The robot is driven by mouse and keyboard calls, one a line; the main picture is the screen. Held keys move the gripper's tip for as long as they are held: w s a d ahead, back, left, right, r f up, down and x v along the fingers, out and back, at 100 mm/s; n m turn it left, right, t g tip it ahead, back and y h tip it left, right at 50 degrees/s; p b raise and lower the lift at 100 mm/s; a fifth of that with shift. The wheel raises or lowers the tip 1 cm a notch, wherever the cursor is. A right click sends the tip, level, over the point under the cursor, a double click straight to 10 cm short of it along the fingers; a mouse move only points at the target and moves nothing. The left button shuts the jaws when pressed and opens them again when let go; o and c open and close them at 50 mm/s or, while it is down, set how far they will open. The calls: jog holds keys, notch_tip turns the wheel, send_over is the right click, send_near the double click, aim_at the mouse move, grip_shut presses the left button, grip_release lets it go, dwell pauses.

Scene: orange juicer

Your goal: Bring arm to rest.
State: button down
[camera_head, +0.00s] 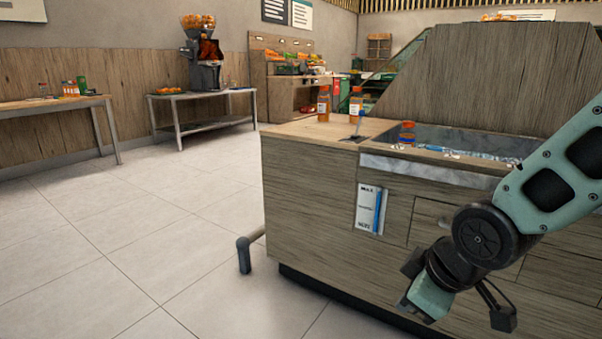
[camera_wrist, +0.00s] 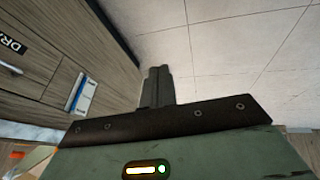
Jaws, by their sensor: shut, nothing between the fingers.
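My arm reaches in from the right edge of the head view and bends downward in front of the wooden counter (camera_head: 320,200). Its wrist end hangs low beside the counter front. My gripper (camera_wrist: 158,72) shows in the wrist view with its two dark fingers together and nothing between them. Beyond the fingers are pale floor tiles and the counter's wooden front (camera_wrist: 60,45).
Bottles (camera_head: 323,104) stand on the counter top, beside a sunken basin (camera_head: 460,140). A blue-and-white sign (camera_head: 370,209) is on the counter front. The floor (camera_head: 150,230) to the left is clear. A juicer (camera_head: 204,60) stands on a far table.

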jog(key=s+a+r+m+g+h+p, duration=0.1)
jog(key=s+a+r+g, duration=0.1)
jog(key=s, duration=0.6)
jog(key=s+a+r+m+g+h, duration=0.1)
jog(key=s+m+g, duration=0.15)
jog(key=s, duration=0.55)
notch_tip(320, 180, up, 38)
jog(key=s+p, duration=0.1)
jog(key=p, duration=3.7)
jog(key=shift+r, duration=0.15)
jog(key=shift+n, duration=0.25)
